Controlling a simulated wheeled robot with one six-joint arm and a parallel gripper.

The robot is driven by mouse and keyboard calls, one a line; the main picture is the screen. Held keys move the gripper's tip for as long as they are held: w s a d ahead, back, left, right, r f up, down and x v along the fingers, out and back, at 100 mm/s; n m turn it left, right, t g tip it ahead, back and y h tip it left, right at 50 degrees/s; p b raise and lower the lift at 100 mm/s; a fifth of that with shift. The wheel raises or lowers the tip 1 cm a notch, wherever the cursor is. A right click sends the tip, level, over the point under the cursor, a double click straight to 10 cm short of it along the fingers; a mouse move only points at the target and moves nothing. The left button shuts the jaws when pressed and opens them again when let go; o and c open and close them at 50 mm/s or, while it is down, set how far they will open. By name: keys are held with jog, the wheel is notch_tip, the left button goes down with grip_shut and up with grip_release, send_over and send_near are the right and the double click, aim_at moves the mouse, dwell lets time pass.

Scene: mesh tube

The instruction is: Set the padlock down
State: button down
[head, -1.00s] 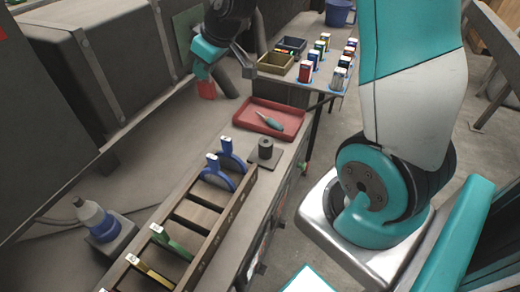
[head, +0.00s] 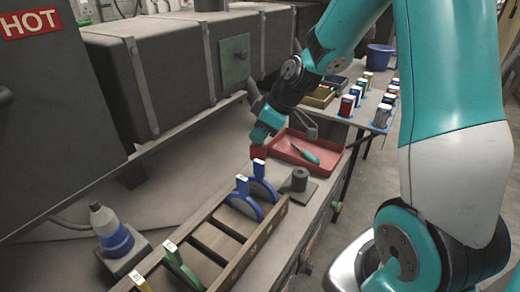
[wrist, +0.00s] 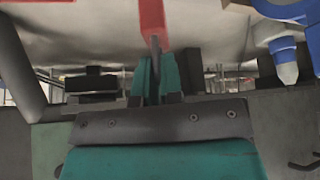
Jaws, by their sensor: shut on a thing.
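The red padlock (head: 259,153) hangs below my gripper (head: 264,134) in the head view, left of the red tray and just beyond the blue-ringed pieces in the rack. In the wrist view my gripper's teal fingers (wrist: 155,78) are shut on the padlock's grey shackle. The padlock's red body (wrist: 152,16) shows past the fingertips at the top of that view. In the head view, a blue piece partly overlaps its lower end, so I cannot tell whether it touches the bench.
A wooden rack (head: 213,240) with blue, green and yellow pieces runs along the near bench. A red tray (head: 283,153) holds a screwdriver. A dark cylinder on a plate (head: 299,180) stands near the tray. A blue-white bottle (head: 110,228) is at left. Bare bench (head: 185,160) lies left of the padlock.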

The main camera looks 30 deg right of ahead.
aim_at(262, 145)
jog(key=shift+f, duration=2.4)
jog(key=shift+f, duration=0.2)
jog(key=c, duration=1.3)
grip_release()
jog(key=shift+o, duration=0.2)
jog(key=shift+r, duration=0.1)
